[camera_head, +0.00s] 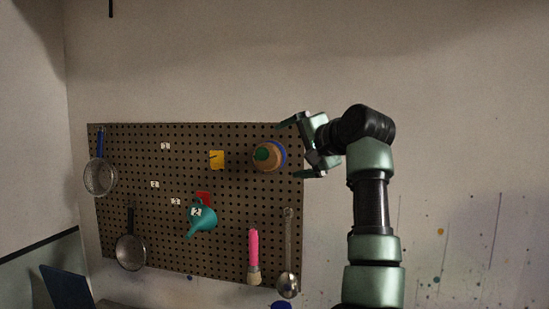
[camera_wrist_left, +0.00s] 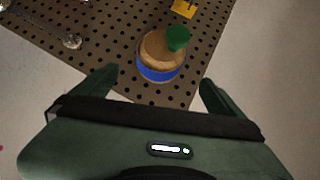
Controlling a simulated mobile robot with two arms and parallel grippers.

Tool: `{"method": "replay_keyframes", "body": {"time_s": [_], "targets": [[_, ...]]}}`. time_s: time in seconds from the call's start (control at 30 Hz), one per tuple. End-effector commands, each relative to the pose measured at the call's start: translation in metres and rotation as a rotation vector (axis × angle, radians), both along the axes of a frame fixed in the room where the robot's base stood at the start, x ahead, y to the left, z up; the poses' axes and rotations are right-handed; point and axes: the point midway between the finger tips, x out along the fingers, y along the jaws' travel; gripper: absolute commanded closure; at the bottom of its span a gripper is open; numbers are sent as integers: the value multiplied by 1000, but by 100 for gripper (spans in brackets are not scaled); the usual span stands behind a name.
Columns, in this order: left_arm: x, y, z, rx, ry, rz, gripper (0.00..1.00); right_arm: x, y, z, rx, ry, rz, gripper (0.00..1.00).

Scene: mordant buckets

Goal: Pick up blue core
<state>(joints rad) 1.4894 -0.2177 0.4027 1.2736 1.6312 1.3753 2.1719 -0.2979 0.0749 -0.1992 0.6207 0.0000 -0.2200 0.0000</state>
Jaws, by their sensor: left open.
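The thing that fits the blue core (camera_head: 269,155) is a round tan piece with a blue band and a green knob. It is on the upper right of the pegboard. In the left wrist view the blue core (camera_wrist_left: 160,71) shows its blue band toward my gripper, ahead and between the two fingers. My left gripper (camera_head: 303,148) is open and empty, just right of the core and apart from it. In the left wrist view its fingers (camera_wrist_left: 158,80) are spread to either side. My right gripper is not in view.
The pegboard (camera_head: 130,195) holds a teal funnel (camera_head: 203,219), a yellow piece (camera_head: 216,160), a red piece (camera_head: 203,197), a pink-handled brush (camera_head: 254,250), a metal ladle (camera_head: 288,280) and two strainers. Bare wall (camera_head: 450,160) lies right of the board.

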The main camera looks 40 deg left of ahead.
Motion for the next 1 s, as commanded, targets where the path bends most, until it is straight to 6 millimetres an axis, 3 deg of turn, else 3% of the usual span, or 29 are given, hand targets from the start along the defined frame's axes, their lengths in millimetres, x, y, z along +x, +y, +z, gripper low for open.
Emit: {"method": "replay_keyframes", "body": {"time_s": [0.27, 0.63, 0.93, 0.97, 1.0], "targets": [[8, 22, -5, -26, -10, 0, 0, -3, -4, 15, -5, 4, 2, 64], [19, 64, -17, -22, -9, 1, 0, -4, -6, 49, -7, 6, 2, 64], [22, 70, -23, -23, -11, -1, 0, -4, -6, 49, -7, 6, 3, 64], [22, 70, -23, -22, -12, -1, 3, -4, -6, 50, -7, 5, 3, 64], [22, 70, -23, -22, -12, -1, 14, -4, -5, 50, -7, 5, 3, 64]]}}
